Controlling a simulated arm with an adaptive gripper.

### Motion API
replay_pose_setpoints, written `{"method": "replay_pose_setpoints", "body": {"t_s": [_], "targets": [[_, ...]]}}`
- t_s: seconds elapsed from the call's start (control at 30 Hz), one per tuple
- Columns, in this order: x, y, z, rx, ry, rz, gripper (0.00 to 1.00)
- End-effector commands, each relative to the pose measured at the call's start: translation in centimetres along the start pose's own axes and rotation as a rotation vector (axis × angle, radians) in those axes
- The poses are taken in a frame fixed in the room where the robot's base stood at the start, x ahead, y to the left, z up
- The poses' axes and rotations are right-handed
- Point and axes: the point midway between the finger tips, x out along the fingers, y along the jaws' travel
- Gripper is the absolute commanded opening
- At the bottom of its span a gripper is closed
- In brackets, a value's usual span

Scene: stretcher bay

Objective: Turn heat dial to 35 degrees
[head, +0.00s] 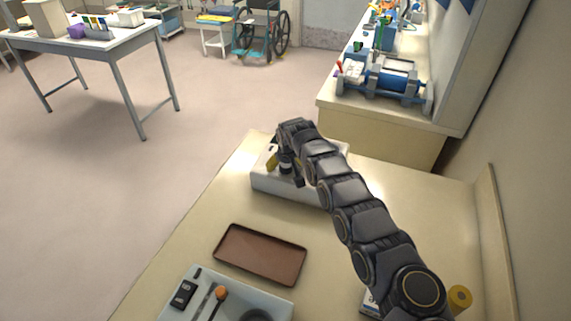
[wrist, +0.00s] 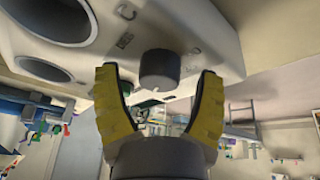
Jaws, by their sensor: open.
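The heat dial, a dark grey round knob (wrist: 160,69), sticks out from the face of a white appliance (wrist: 205,22) in the wrist view. My gripper (wrist: 160,82) is open, with its yellow-backed fingers on either side of the dial. A gap shows between each finger and the dial, and I cannot tell how deep the dial sits between them. In the head view the white appliance (head: 272,184) stands on the counter, and my gripper (head: 280,162) is over it. My arm hides much of its top, and the dial is hidden there. I cannot read a degree setting.
Two round openings (wrist: 59,18) are in the appliance beside the dial. A wall edges the counter at right. The counter is clear left of the appliance.

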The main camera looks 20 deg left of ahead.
Motion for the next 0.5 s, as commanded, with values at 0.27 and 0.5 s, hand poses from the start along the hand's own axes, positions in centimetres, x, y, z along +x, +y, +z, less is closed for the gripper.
{"method": "replay_pose_setpoints", "body": {"t_s": [0.27, 0.5], "targets": [[-0.02, 0.0, -0.03, 0.001, 0.001, -0.001, 0.05], [0.0, -0.02, -0.03, -0.005, 0.002, -0.004, 0.04]]}}
